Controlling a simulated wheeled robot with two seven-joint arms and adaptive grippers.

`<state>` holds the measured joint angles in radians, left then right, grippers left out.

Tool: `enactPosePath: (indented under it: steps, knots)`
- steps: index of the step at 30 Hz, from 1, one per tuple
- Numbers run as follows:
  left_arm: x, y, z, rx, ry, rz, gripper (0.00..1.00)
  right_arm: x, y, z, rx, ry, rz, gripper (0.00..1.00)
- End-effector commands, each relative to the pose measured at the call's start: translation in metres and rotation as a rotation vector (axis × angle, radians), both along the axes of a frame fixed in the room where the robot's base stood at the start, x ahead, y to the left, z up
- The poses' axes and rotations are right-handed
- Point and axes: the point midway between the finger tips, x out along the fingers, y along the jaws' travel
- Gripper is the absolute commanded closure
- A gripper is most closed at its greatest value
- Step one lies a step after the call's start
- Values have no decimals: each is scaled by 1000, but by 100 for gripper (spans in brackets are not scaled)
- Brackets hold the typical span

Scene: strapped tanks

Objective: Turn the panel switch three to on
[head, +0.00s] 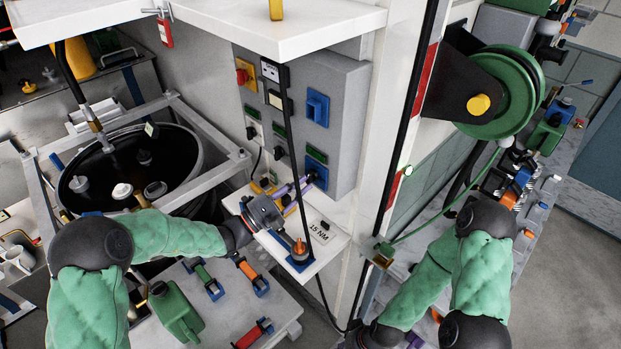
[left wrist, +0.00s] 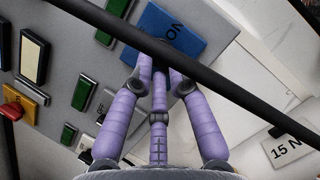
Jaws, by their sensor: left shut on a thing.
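The grey panel box (head: 342,95) carries a blue switch plate (head: 317,107) high on its face. In the left wrist view the lower switch's blue plate (left wrist: 205,35) shows the letters ON. The purple fingers of my left gripper (left wrist: 157,70) close together at the plate, shut on its switch handle, which the fingers mostly hide. Its lever position and number cannot be read. My right gripper (head: 415,340) is low at the bottom edge, mostly cut off.
A black cable (left wrist: 190,80) crosses close in front of my left fingers. A white shelf marked 15 NM (head: 325,236) lies below the panel. Green labels, a yellow-backed red knob (head: 243,75) and a white overhead shelf (head: 290,35) are close by.

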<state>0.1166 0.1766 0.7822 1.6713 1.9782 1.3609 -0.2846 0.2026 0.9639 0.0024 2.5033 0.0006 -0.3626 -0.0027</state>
Motion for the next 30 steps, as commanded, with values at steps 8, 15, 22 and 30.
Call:
enactPosePath:
  steps: [8, 15, 22, 30]
  knots:
    - [2, 2, 1, 53, -60, 4, 100, 0, 0, -9, 0, 0, 0, 70]
    - [3, 4, 3, 143, -150, 4, 100, 0, 0, -21, 0, 0, 0, 70]
    - [4, 4, 4, 171, -177, 4, 100, 0, 0, -22, 0, 0, 0, 70]
    - [4, 4, 5, 177, -183, 5, 100, 0, 0, -23, 0, 0, 0, 70]
